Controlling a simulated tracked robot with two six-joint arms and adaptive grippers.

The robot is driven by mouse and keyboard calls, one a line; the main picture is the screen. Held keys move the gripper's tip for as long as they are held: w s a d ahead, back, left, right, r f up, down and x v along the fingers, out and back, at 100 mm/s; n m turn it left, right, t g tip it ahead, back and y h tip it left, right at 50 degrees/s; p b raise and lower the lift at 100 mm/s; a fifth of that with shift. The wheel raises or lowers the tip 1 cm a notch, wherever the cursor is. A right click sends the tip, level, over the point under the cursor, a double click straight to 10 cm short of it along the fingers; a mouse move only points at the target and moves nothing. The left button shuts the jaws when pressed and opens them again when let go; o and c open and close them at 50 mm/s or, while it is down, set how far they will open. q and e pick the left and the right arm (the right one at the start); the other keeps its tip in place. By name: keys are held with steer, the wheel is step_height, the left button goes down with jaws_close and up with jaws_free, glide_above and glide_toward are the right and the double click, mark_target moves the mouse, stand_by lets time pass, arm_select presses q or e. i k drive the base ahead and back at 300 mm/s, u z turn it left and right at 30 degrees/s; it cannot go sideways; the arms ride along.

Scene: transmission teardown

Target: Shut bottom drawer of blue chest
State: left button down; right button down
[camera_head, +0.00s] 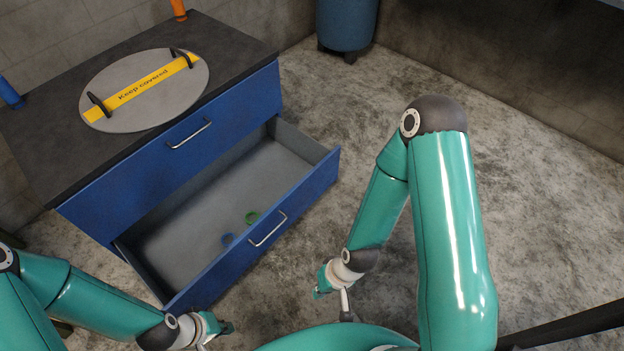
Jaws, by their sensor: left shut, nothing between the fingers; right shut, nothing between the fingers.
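The blue chest (165,165) stands at the left with a dark top. Its bottom drawer (299,217) is pulled well out and has a metal bar handle (268,229).
A round grey cover (188,93) with a yellow "Keep covered" strip (140,88) and two black handles lies on the chest top. A blue barrel-like object (346,22) stands by the back wall. The concrete floor (540,190) at the right is clear.

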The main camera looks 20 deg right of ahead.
mark_target(277, 170)
steer(key=u, duration=0.25)
steer(key=i, duration=0.45)
steer(key=z, duration=1.6)
steer(key=i, duration=0.55)
steer(key=u, duration=0.15)
steer(key=k, duration=0.55)
steer(key=z, duration=0.15)
